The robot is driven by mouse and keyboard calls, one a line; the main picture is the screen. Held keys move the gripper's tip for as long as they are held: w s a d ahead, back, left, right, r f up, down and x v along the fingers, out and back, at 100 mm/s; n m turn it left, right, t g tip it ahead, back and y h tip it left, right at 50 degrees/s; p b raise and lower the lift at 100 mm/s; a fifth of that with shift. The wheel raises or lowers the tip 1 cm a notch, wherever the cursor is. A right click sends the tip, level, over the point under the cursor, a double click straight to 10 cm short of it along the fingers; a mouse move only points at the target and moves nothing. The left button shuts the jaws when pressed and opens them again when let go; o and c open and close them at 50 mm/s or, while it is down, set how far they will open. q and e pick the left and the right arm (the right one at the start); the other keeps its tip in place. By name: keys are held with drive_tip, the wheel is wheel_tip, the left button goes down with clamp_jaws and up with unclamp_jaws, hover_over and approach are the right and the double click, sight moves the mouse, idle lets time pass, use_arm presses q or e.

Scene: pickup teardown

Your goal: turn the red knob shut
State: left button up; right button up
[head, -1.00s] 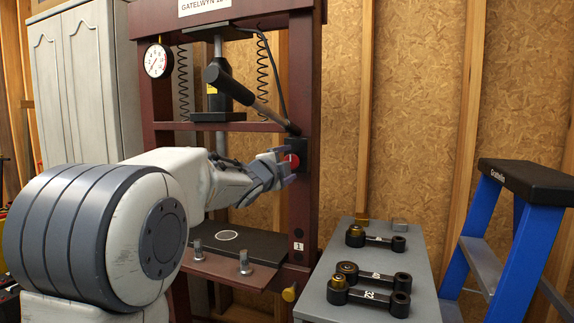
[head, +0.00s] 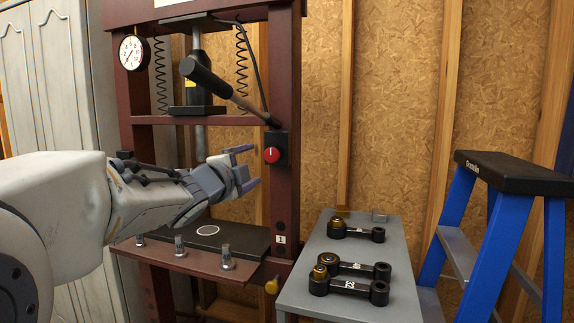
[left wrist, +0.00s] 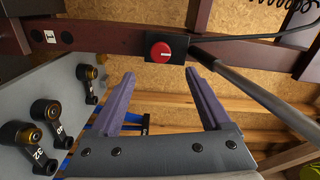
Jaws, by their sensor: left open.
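The red knob (head: 271,155) sits on a black plate on the right post of the dark red press frame (head: 285,200). A white mark shows on its face, and in the left wrist view the knob (left wrist: 161,52) lies beyond the fingertips, about midway between them. My left gripper (head: 250,166) is open and empty, with its two purple fingers apart, just left of the knob in the head view. The fingers also show in the left wrist view (left wrist: 161,88), and they look clear of the knob. My right gripper is not in view.
A black-gripped lever (head: 210,76) slants down to the post just above the knob. A grey bench (head: 350,262) with several black links stands right of the press. A blue stepladder (head: 460,215) stands farther right. A press plate with bolts (head: 200,262) lies below my gripper.

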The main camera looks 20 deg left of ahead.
use_arm(q)
drive_tip(key=s+d+f+n+g, duration=0.25)
drive_tip(key=s+d+f, duration=0.2)
drive_tip(key=f, duration=0.35)
drive_tip(key=s+d+f+n+g, duration=0.2)
drive_tip(key=s+d+f+g, duration=0.15)
drive_tip(key=d+f, duration=0.3)
drive_tip(key=s+d+f+n+g, duration=0.3)
drive_tip(key=s+d+f, duration=0.15)
drive_tip(key=f, duration=0.35)
drive_tip(key=s+d+f+g, duration=0.2)
drive_tip(key=s+f+g, duration=0.15)
drive_tip(key=s, duration=0.35)
drive_tip(key=s+d+f+n+g, duration=0.1)
drive_tip(key=s+d+f+g, duration=0.2)
drive_tip(key=s, duration=0.5)
drive_tip(key=s+d+f+g, duration=0.1)
drive_tip(key=s+f+g, duration=0.25)
drive_tip(key=s, duration=0.35)
wheel_tip(320, 180, up, 20)
drive_tip(key=t+p, duration=0.1)
drive_tip(key=p, duration=1.9)
drive_tip(key=shift+w+a+f, duration=0.2)
drive_tip(key=shift+a+f, duration=0.05)
drive_tip(key=shift+n, duration=0.25)
